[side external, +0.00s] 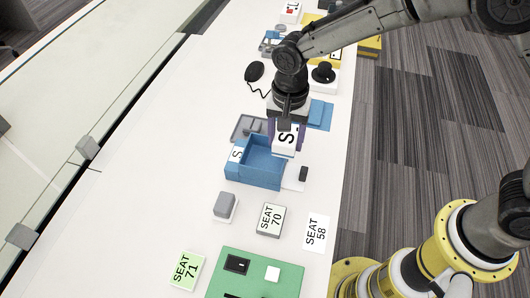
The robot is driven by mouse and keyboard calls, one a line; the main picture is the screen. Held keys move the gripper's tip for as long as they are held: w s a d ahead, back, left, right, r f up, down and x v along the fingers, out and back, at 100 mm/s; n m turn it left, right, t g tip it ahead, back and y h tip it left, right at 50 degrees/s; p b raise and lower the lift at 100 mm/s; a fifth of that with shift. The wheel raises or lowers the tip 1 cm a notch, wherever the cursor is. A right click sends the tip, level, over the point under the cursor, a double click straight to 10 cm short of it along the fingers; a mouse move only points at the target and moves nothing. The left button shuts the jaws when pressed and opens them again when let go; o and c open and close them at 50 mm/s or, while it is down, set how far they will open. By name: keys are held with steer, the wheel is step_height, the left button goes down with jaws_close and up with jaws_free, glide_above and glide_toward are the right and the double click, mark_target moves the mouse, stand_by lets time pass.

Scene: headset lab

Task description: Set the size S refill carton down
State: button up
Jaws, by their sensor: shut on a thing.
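The size S refill carton (285,139) is a white box with a black S on its face. My gripper (286,122) is shut on it, with dark purple fingers on either side. It is held beside the back right part of a blue open bin (256,184), which carries a white label with an S (237,156). I cannot tell from this view how high the carton is above the table, or whether it touches anything. The inside of the bin looks empty where it shows.
A grey tray (241,128) lies behind the bin, and a blue flat piece (321,114) lies to the right. A small black object (303,173) sits right of the bin. A grey block (225,204), seat cards (313,232) and a green board (240,291) stand in front. The table's left side (150,170) is clear.

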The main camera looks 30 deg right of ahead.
glide_above(265, 163)
step_height(265, 163, down, 6)
steer(key=shift+f, duration=1.6)
steer(key=shift+f, duration=0.15)
steer(key=o, duration=1.4)
steer(key=shift+c, duration=0.2)
step_height(265, 163, up, 12)
steer(key=shift+r, duration=0.2)
